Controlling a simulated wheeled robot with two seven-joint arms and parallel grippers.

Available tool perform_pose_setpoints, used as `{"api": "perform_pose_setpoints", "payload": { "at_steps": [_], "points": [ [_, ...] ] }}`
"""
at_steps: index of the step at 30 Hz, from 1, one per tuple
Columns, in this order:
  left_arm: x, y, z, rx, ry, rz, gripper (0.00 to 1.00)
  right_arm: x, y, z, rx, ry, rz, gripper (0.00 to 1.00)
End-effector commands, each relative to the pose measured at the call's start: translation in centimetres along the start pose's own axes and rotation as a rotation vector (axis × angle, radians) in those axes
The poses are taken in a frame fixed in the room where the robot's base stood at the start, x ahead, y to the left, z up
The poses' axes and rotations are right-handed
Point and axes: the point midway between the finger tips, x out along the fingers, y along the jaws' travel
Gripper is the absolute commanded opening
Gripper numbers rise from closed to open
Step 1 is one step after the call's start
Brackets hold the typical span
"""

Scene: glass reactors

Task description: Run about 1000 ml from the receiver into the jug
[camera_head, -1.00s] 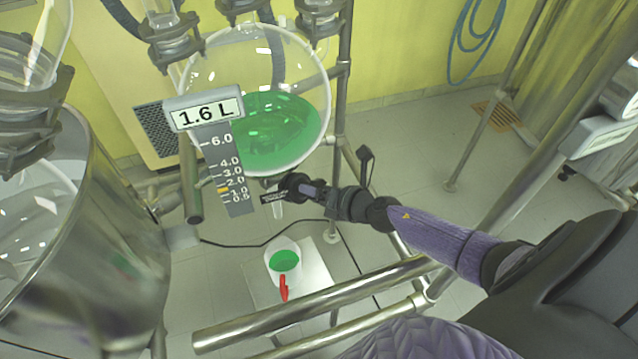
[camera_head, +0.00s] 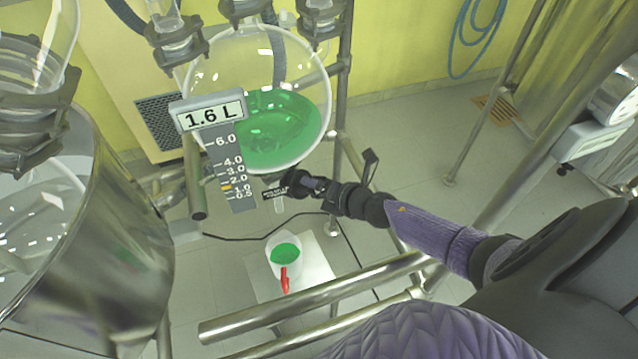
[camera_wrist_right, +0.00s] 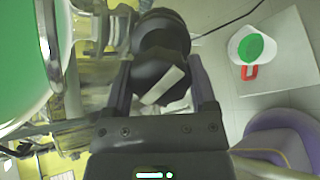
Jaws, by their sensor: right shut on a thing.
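The receiver (camera_head: 262,60) is a round glass flask with green liquid in its lower part. Its display (camera_head: 211,115) reads 1.6 L, above a scale with a yellow mark near 1.0. The white jug (camera_head: 284,262) with a red handle stands below the outlet on a pale board and holds green liquid; it also shows in the right wrist view (camera_wrist_right: 237,47). My right gripper (camera_head: 292,184) is at the outlet under the flask. In the right wrist view its fingers are shut on a black valve knob (camera_wrist_right: 160,75). No stream is clearly visible. My left gripper is out of view.
A steel vessel (camera_head: 95,255) stands at the left. Steel rails (camera_head: 310,298) cross in front of the jug, and frame posts rise behind the outlet. A thin black cable (camera_head: 250,238) runs along the floor. Open floor lies to the right.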

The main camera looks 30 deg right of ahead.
Motion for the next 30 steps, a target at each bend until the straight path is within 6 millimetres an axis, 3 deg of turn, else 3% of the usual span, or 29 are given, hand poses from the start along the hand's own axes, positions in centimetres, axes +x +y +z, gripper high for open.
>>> {"api": "perform_pose_setpoints", "payload": {
  "at_steps": [2, 3, 6, 14, 24, 30],
  "points": [
    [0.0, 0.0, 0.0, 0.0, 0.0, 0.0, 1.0, 0.0, 0.0, 0.0, 0.0, -0.001, -0.001, 0.14],
    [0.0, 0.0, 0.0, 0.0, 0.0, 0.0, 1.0, 0.0, 0.0, 0.0, 0.0, -0.001, 0.0, 0.81],
    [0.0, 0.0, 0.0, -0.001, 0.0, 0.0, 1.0, 0.0, 0.0, 0.0, -0.001, -0.001, 0.0, 1.0],
    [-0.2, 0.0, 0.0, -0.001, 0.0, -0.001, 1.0, -0.4, 0.0, 0.0, -0.002, 0.0, -0.001, 1.0],
    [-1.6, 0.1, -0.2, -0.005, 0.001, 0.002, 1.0, -7.3, 0.0, 0.0, -0.001, 0.002, -0.003, 1.0],
    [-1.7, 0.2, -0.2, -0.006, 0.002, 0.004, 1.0, -9.7, -0.1, 0.0, -0.001, 0.0, -0.002, 1.0]
  ]
}}
